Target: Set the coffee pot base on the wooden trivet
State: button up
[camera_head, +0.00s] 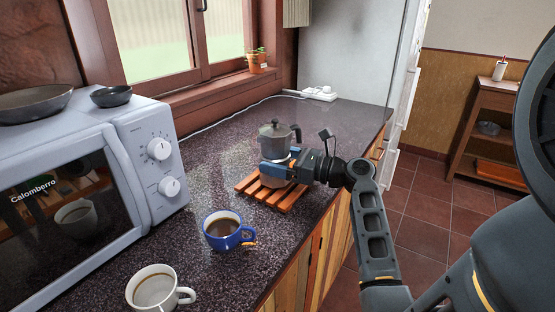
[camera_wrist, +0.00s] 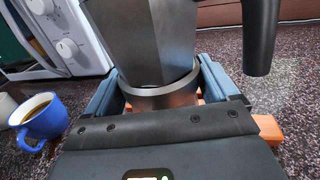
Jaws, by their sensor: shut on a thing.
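The coffee pot (camera_head: 275,138) is a grey moka pot with a dark handle on its right. It is upright over the wooden trivet (camera_head: 248,190), a slatted orange-brown rack on the counter. My gripper (camera_head: 283,168) reaches in from the right, shut on the pot's lower part. In the wrist view the coffee pot (camera_wrist: 150,45) stands between the two fingers (camera_wrist: 158,95), its metal base ring showing. Bits of the orange trivet (camera_wrist: 268,128) show beside and under the gripper. The fingers hide much of the base, so I cannot tell whether it touches the slats.
A blue mug of coffee (camera_head: 222,232) and a white mug (camera_head: 155,288) stand in front of the trivet. A microwave (camera_head: 150,150) with pans on top is at left. A power strip (camera_head: 319,93) lies at the back. Counter behind the pot is clear.

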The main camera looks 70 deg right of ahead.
jog(key=shift+f, duration=0.4)
jog(key=o, duration=1.1)
jog(key=shift+f, duration=0.1)
jog(key=shift+c, duration=0.2)
jog(key=shift+s, duration=0.15)
jog(key=s+b, duration=0.1)
jog(key=s, duration=0.6)
jog(key=shift+s+a, duration=0.15)
jog(key=shift+s, duration=0.15)
